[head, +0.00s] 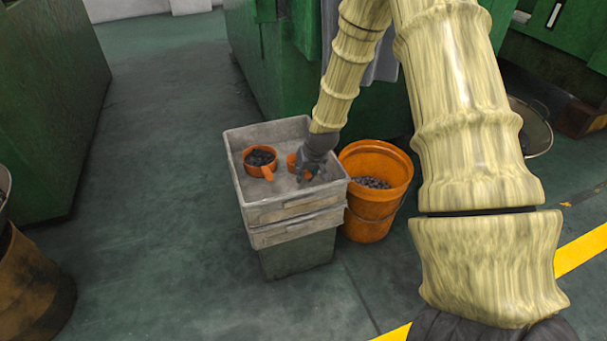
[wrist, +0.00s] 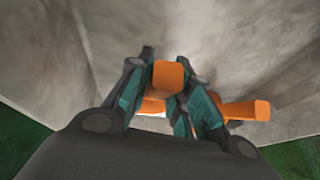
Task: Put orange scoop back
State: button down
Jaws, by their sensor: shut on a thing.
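My gripper (head: 306,170) is down inside the top grey bin, at its right side. In the wrist view my gripper (wrist: 166,88) is shut on the orange scoop (wrist: 168,74), whose handle end sticks out between the two fingers. In the head view only a small part of this scoop (head: 292,161) shows beside the fingers; the rest is hidden. A second orange scoop (head: 262,160), filled with dark pieces, sits in the bin to the left. Another orange handle (wrist: 247,110) shows right of the fingers in the wrist view.
The grey bin (head: 286,211) tops a stack of bins. An orange bucket (head: 374,207) with small dark pieces stands close to its right. Green machines (head: 270,75) stand behind and at the left. The floor (head: 165,160) left of the bins is clear.

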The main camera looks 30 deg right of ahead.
jog(key=shift+f, duration=0.1)
jog(key=c, duration=1.3)
grip_release()
jog(key=p+v, duration=0.3)
jog(key=v, duration=0.9)
jog(key=shift+p, duration=0.3)
